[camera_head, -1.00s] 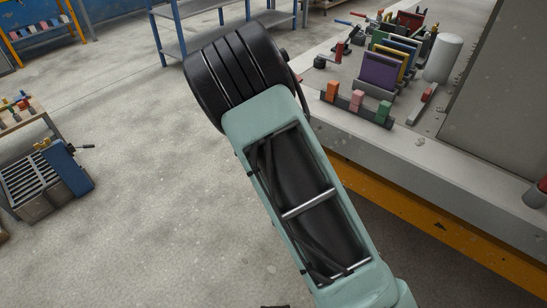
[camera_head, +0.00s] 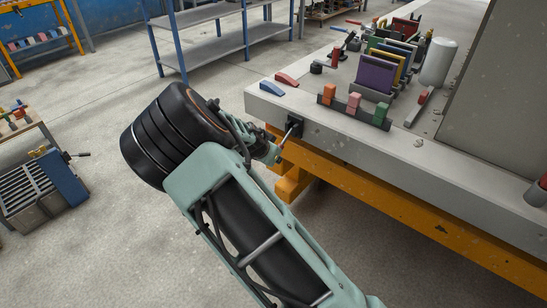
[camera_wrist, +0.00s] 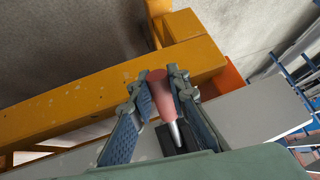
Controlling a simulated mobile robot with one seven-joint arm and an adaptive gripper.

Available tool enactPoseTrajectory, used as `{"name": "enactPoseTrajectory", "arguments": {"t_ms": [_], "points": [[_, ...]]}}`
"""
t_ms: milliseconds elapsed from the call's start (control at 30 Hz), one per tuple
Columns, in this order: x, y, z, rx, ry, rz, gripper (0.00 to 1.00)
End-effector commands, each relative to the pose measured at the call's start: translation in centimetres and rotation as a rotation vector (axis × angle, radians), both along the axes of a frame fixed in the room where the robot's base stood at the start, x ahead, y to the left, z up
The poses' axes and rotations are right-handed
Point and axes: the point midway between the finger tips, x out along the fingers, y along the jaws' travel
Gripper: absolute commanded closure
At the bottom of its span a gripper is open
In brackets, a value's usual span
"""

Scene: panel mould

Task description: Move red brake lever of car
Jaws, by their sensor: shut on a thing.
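The red brake lever (camera_wrist: 161,95) has a tapered red handle on a silver rod and sits between the two blue-grey padded fingers of my gripper (camera_wrist: 159,85) in the wrist view. My gripper is shut on the handle. The rod runs down to a dark bracket (camera_wrist: 172,140), partly hidden by a finger. In the head view, my gripper (camera_head: 272,152) is at the front side of the grey mould slab, by the dark bracket (camera_head: 294,127) and the lever's silver rod (camera_head: 289,133). The red handle is hidden there by the gripper.
The grey slab (camera_head: 400,153) rests on an orange beam (camera_head: 360,185). On its top stand colored blocks (camera_head: 354,102), a purple plate (camera_head: 377,73) and a white cylinder (camera_head: 440,62). A blue-framed shelf (camera_head: 212,46) stands behind.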

Motion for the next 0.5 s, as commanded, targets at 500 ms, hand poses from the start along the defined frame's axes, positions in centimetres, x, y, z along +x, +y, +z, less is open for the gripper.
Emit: {"name": "enactPoseTrajectory", "arguments": {"t_ms": [500], "points": [[0.02, -0.02, 0.06, -0.001, -0.001, 0.000, 0.66]]}}
